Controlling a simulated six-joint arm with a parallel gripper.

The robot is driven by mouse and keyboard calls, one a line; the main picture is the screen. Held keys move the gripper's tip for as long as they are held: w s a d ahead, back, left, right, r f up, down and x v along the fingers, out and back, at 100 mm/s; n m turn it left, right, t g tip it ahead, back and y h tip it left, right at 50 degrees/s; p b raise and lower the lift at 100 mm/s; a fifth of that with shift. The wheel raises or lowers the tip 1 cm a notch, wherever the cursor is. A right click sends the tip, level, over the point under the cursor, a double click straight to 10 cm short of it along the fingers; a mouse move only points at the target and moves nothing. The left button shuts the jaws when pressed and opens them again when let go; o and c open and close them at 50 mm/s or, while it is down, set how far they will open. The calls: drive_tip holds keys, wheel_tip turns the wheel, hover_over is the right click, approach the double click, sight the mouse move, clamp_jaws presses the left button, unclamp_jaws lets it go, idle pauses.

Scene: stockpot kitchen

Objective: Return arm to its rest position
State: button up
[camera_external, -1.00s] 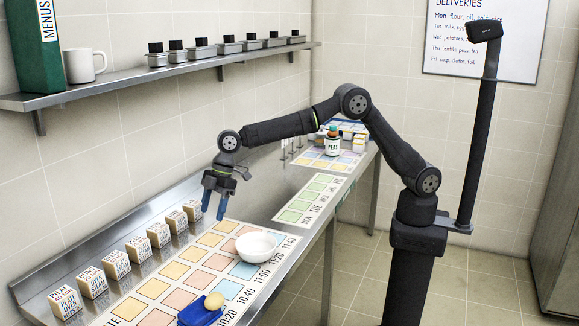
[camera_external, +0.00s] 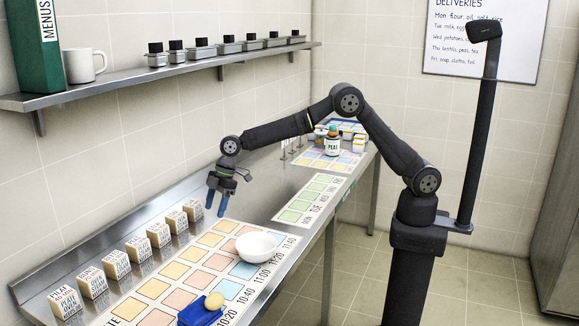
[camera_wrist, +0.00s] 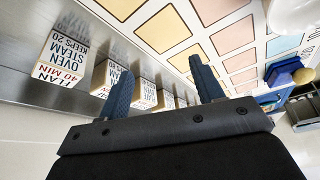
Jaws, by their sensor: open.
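My gripper (camera_external: 216,201) hangs above the back part of the steel counter (camera_external: 288,204), fingers pointing down, behind and to the left of the white bowl (camera_external: 257,246). Its two blue fingers are apart, with nothing between them. In the wrist view my gripper (camera_wrist: 163,90) also shows open and empty. My arm is bent, with its elbow raised. The fingers are above and to the right of the row of small labelled boxes (camera_external: 159,235).
A chart with coloured squares (camera_external: 203,279) lies on the counter, with a blue object (camera_external: 200,313) and a round yellowish item (camera_external: 214,300) near its front. A labelled jar (camera_external: 332,144) stands farther back. A shelf (camera_external: 190,65) with a mug and several containers runs along the wall.

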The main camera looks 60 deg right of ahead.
drive_tip(key=a, duration=0.1)
drive_tip(key=a+f, duration=0.2)
drive_tip(key=a, duration=0.1)
drive_tip(key=shift+s+f, duration=0.25)
drive_tip(key=shift+s, duration=0.05)
drive_tip(key=d+r, duration=0.6)
drive_tip(key=d, duration=0.1)
drive_tip(key=s+a, duration=0.3)
drive_tip(key=a, duration=0.5)
drive_tip(key=shift+a+r+n, duration=0.2)
drive_tip(key=shift+r+n, duration=0.1)
drive_tip(key=shift+n, duration=0.1)
